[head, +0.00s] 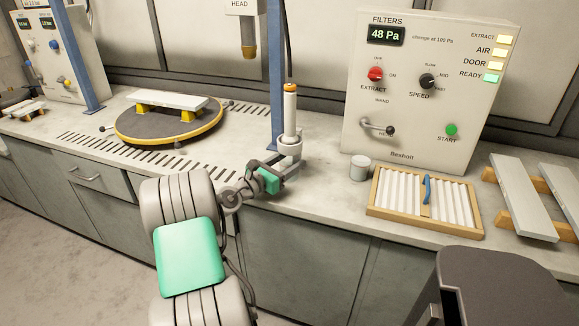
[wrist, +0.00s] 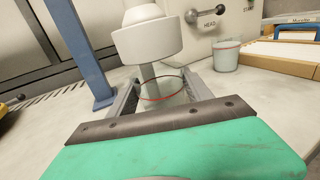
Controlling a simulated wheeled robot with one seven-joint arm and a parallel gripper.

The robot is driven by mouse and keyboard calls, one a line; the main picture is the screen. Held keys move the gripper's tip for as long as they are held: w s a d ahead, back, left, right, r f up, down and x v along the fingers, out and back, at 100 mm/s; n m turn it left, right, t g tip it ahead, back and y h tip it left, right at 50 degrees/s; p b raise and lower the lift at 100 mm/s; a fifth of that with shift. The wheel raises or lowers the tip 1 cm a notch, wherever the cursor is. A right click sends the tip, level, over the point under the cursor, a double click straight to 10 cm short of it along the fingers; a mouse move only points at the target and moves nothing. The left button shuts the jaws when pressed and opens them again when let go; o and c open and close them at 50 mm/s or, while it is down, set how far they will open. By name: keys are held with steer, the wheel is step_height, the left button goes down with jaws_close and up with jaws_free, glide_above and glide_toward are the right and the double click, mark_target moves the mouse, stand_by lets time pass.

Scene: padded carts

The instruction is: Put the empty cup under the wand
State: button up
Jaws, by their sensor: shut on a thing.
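My gripper (head: 280,165) is shut on a pale cup with a thin red rim (wrist: 166,97). The cup shows between the two fingers in the wrist view; its inside looks pale, and in the head view it is mostly hidden. The wand (head: 290,112), a white upright cylinder with an orange top and a wide collar, stands at the gripper. In the wrist view the wand's collar (wrist: 147,42) is just beyond and above the cup, with a thinner stem reaching down toward the rim. I cannot tell whether the stem is over, in or behind the cup.
A second cup (head: 359,168) stands on the bench to the right, before the control box (head: 430,85). A filter tray (head: 380,206) lies beside it. A blue post (head: 276,75) rises behind the wand. A round turntable (head: 135,128) is at left, with slotted bench between.

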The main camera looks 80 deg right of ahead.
steer(key=shift+s+r, duration=0.1)
steer(key=shift+s, duration=0.05)
steer(key=shift+f, duration=0.2)
steer(key=o, duration=1.3)
steer(key=shift+o, duration=0.2)
